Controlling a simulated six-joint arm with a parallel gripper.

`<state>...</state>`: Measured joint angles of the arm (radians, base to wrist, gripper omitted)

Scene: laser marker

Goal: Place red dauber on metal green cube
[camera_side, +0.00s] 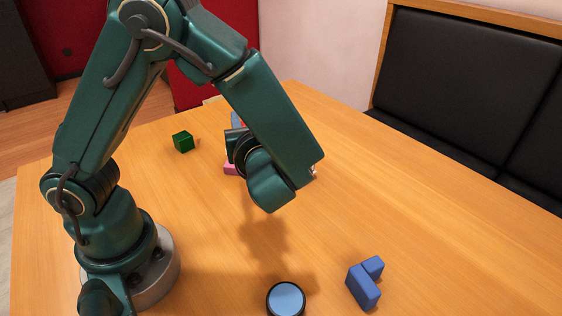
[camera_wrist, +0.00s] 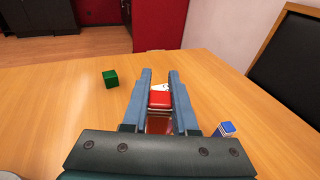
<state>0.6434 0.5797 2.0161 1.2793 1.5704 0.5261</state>
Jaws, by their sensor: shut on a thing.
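The green cube (camera_side: 183,141) sits on the wooden table, left of my gripper in the side view. It also shows in the wrist view (camera_wrist: 110,78), left of my fingers, with clear wood between. My gripper (camera_wrist: 159,82) is shut on the red dauber (camera_wrist: 160,99), whose red top shows between the two blue-grey fingers. The dauber's lower part is mostly hidden by the fingers and the gripper body. In the side view my wrist and forearm hide most of the gripper and dauber.
A pink block (camera_side: 230,169) lies partly behind my wrist. A blue L-shaped block (camera_side: 364,283) and a round light-blue-topped thing (camera_side: 286,299) are at the front. Table around the green cube is clear.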

